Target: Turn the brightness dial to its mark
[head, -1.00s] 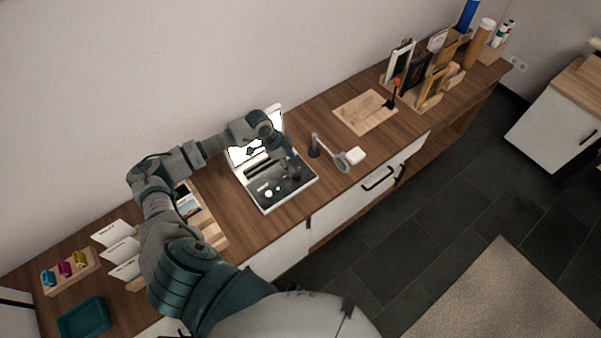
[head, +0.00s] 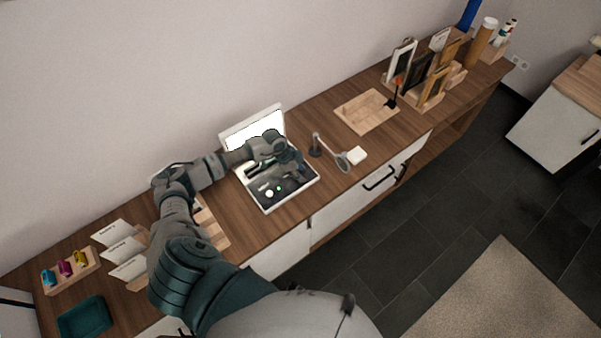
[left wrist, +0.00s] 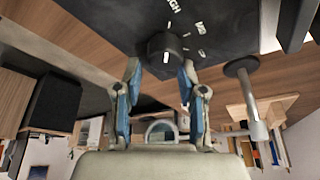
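The brightness dial (left wrist: 165,48) is a dark round knob with a white pointer line, on a black panel with white marks and lettering in the left wrist view. My left gripper (left wrist: 161,74) has its two fingers spread, one on each side of the dial. A narrow gap shows at the left finger; contact at the right one is unclear. In the head view my left gripper (head: 292,168) is over the right part of the device panel (head: 268,203) and hides the dial there. My right gripper is not in view.
The white device's lit screen (head: 250,132) stands behind the panel. A wooden board (head: 366,112) lies farther right. Card holders and a teal tray (head: 84,318) are at the left.

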